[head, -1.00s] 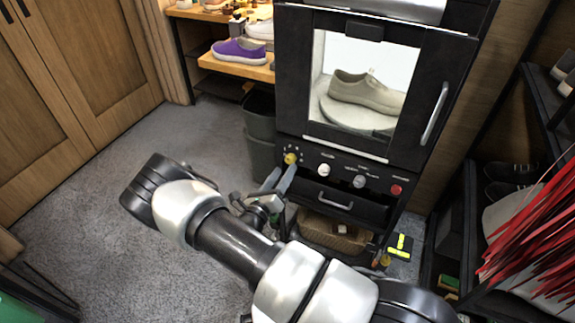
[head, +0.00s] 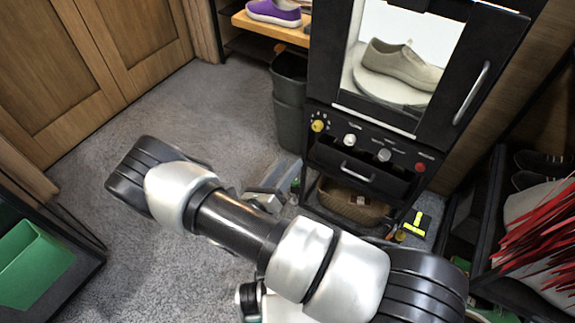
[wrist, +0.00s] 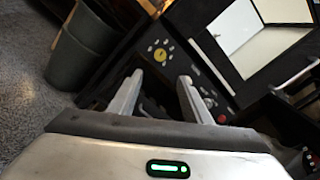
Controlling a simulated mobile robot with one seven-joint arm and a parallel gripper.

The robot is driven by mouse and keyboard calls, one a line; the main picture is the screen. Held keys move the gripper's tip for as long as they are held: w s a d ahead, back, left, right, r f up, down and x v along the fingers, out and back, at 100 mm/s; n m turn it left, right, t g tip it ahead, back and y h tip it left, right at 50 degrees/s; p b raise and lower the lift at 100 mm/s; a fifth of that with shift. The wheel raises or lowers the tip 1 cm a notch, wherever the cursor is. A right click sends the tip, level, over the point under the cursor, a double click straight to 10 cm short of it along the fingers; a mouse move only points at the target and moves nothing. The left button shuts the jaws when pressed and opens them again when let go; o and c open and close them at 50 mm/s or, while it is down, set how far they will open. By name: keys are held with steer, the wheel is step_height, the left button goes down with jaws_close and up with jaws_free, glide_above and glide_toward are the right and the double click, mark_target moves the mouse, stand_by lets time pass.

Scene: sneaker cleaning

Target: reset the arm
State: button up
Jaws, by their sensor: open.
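My gripper (wrist: 158,98) is open and empty in the wrist view, its two fingers apart and pointing toward the control panel (wrist: 170,62) of the black cleaning cabinet. In the head view my gripper (head: 284,176) is partly hidden behind my arm, low in front of the cabinet (head: 325,65). My arm stretches across the lower middle of the head view, bent at the elbow on the left. A beige shoe (head: 400,62) sits on a round white plate behind the cabinet's window.
A dark grey bin (head: 290,100) stands left of the cabinet. A wicker basket (head: 352,203) is under it. A green box (head: 35,262) is at the lower left, and a shelf with red strands (head: 535,230) is at the right. Carpet at the left is clear.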

steer(key=s+d+r+m+g+y, duration=0.2)
steer(key=s+d+r+m+g, duration=0.25)
steer(key=r+m, duration=0.45)
steer(key=s+d+r+m+g+y, duration=0.2)
steer(key=s+d+r+m+g, duration=0.25)
steer(key=r+m, duration=0.5)
steer(key=s+d+r+m+g+y, duration=0.2)
steer(key=s+d+r+m+g, duration=0.25)
steer(key=r+m, duration=0.5)
steer(key=s+a+r+m+t+y, duration=0.3)
steer(key=s+r+m+t+y, duration=0.25)
steer(key=r+m, duration=0.3)
step_height(320, 180, up, 21)
steer(key=g+p, duration=0.1)
steer(key=p, duration=1.9)
steer(key=shift+s+a+f+h, duration=0.2)
steer(key=shift+s+a+h, duration=0.1)
steer(key=shift+h, duration=0.15)
steer(key=shift+d, duration=0.15)
